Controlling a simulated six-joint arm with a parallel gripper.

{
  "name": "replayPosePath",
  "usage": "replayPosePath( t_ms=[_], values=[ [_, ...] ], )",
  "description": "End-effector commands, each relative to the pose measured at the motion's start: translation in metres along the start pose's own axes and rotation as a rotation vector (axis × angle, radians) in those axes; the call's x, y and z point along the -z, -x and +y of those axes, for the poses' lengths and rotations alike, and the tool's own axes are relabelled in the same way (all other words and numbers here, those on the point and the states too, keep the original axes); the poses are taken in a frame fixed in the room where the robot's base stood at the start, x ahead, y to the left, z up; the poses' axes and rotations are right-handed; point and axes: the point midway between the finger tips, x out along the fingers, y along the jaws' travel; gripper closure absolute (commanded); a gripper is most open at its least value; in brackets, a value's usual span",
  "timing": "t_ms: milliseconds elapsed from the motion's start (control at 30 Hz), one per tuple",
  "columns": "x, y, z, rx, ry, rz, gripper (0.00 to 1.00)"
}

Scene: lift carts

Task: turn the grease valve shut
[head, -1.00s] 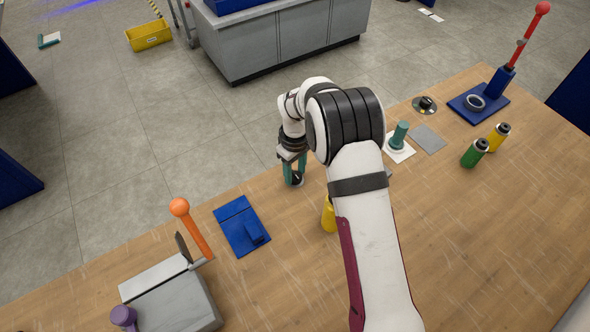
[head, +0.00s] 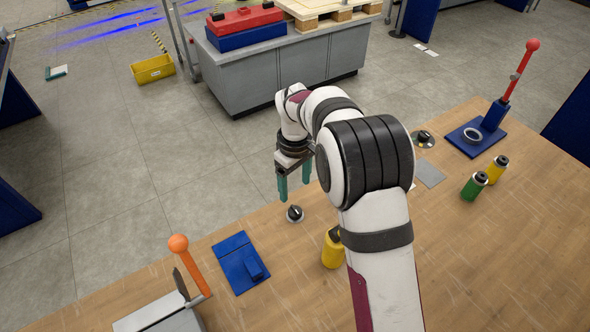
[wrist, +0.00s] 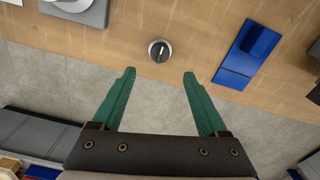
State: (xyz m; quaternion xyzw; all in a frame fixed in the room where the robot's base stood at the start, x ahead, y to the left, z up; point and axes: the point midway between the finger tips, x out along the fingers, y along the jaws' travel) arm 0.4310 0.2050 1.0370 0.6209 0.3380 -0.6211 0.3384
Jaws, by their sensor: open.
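A small round black knob with a pale pointer mark (head: 294,213) sits near the far edge of the wooden table. It also shows in the wrist view (wrist: 159,50), its mark running roughly up and down the picture. I take this for the grease valve, though no label is readable. A second black knob on a round plate (head: 424,138) stands farther right. My gripper (head: 294,188) is open and empty, its green fingers pointing down above the near knob. In the wrist view (wrist: 159,73) the knob lies between the finger lines but beyond the tips, apart from them.
A blue bracket (head: 238,262) lies left of the knob, and an orange-handled lever (head: 188,262) beyond it. A yellow bottle (head: 332,248) stands close by. Green (head: 473,187) and yellow (head: 496,169) bottles and a red-topped lever (head: 520,70) are at right. My arm hides some table.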

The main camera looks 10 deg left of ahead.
Motion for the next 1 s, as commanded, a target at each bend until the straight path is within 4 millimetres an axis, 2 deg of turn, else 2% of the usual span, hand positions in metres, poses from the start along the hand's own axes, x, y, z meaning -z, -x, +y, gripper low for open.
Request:
replayPosePath(
  t_ms=[33, 100, 267, 800, 867, 967, 1000],
  values=[
    [0.001, 0.015, 0.0, -0.002, -0.001, 0.005, 0.23],
    [0.001, 0.033, 0.0, -0.002, 0.0, 0.004, 0.23],
    [0.0, 0.058, 0.0, -0.001, 0.0, 0.001, 0.23],
    [-0.003, 0.068, 0.001, -0.002, -0.015, 0.007, 0.23],
    [-0.013, 0.084, 0.003, -0.009, -0.067, 0.035, 0.23],
    [-0.052, 0.132, 0.006, -0.029, -0.262, 0.133, 0.23],
    [-0.074, 0.151, 0.004, -0.037, -0.364, 0.182, 0.23]
  ],
)
